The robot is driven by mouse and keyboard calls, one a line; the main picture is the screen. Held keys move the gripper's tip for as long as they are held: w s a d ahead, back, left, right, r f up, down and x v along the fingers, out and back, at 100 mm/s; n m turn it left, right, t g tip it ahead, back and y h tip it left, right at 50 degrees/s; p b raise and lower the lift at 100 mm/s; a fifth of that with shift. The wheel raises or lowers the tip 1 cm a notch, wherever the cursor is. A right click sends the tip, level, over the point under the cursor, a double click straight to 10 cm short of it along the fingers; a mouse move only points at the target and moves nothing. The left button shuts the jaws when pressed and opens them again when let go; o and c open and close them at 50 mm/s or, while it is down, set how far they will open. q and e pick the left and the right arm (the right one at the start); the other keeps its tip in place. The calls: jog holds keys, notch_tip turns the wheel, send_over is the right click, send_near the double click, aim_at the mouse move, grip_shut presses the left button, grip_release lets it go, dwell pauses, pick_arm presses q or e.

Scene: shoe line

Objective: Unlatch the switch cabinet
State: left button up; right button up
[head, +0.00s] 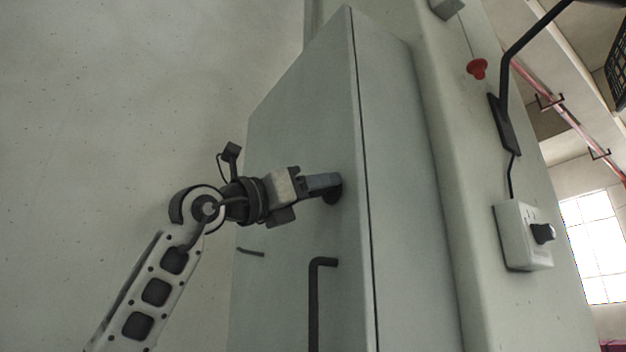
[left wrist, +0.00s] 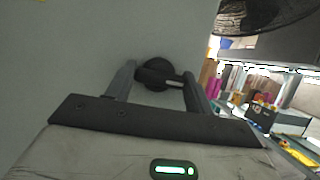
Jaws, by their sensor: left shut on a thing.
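The switch cabinet (head: 300,120) is a tall pale grey-green box in the middle of the head view. Its door looks shut against the frame. A dark round latch knob (head: 332,194) sits on the door near its right edge, partly hidden by my left gripper (head: 335,184). In the left wrist view the knob (left wrist: 158,73) is black with a pale mark on its grip, and it sits between the two fingers of the gripper (left wrist: 160,82). My left gripper is shut on the knob. My right gripper is in neither view.
A black bar handle (head: 318,300) stands out from the door below the knob. A red button (head: 477,69) and a pale switch box (head: 523,235) with a black knob are to the right. The left wrist view shows shelves with colourful goods (left wrist: 262,105) at right.

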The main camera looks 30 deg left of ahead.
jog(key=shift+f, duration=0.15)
pick_arm(q)
jog(key=o, duration=1)
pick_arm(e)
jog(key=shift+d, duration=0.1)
pick_arm(q)
jog(key=b+v, duration=0.5)
jog(key=v, duration=1.1)
jog(key=shift+f, duration=0.1)
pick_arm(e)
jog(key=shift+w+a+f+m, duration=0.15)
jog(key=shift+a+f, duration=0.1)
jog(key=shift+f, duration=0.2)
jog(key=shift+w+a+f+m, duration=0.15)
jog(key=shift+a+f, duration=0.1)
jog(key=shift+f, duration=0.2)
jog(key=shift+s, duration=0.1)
